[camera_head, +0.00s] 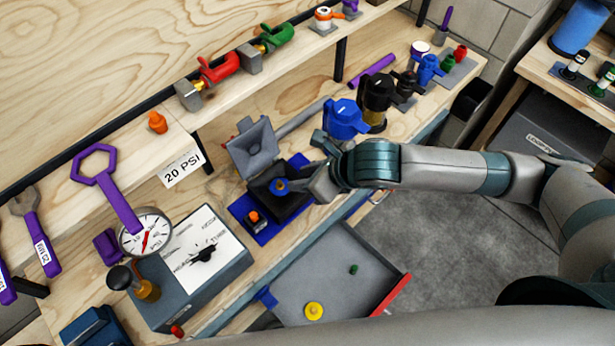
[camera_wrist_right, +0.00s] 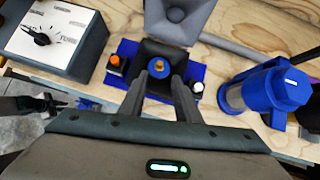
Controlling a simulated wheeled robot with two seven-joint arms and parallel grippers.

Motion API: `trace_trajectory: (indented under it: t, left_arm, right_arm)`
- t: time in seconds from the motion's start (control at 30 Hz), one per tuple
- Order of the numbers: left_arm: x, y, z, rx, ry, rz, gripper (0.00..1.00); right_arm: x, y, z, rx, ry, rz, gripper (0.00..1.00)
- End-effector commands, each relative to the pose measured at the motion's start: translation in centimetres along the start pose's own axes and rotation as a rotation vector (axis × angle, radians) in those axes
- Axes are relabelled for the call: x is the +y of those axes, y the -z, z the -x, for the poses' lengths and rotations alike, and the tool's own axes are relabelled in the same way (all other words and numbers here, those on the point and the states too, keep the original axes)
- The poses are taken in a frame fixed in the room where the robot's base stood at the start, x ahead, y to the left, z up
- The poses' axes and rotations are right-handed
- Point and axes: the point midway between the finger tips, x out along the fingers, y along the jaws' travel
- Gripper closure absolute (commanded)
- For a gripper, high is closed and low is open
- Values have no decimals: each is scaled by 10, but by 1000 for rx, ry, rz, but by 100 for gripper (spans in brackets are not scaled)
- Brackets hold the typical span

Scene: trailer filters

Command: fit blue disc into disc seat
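The blue disc (camera_head: 280,186), with an orange-yellow centre, shows inside an open dark box (camera_head: 296,201) on a blue base. It also shows in the right wrist view (camera_wrist_right: 158,64). I cannot tell whether it lies flat in the seat, which is hidden beneath it. My right gripper (camera_head: 308,182) is at the right side of the box. In the right wrist view my right gripper (camera_wrist_right: 168,74) has its two fingers apart with a gap between them, the left fingertip close in front of the disc. My left gripper does not show clearly in either view.
The box's grey lid (camera_head: 253,147) stands open behind. A blue lidded canister (camera_head: 344,120) stands to the right. A control box (camera_head: 197,264) with a dial is at the left. In front, an open drawer (camera_head: 330,262) holds a yellow disc (camera_head: 314,311) and a small green piece (camera_head: 353,269).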

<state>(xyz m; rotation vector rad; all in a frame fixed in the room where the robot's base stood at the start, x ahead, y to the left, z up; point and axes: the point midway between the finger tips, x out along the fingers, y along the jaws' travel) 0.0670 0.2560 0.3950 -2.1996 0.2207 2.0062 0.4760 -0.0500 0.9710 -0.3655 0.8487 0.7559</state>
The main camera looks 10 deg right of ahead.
Motion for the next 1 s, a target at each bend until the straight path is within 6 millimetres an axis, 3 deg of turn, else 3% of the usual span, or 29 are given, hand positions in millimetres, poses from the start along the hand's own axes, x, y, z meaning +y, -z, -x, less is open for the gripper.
trace_trajectory:
  t: [0.27,1.0]
  left_arm:
    - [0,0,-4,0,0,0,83]
    - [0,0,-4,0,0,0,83]
  right_arm:
    - [0,0,18,0,1,0,70]
    - [0,0,18,0,0,-1,70]
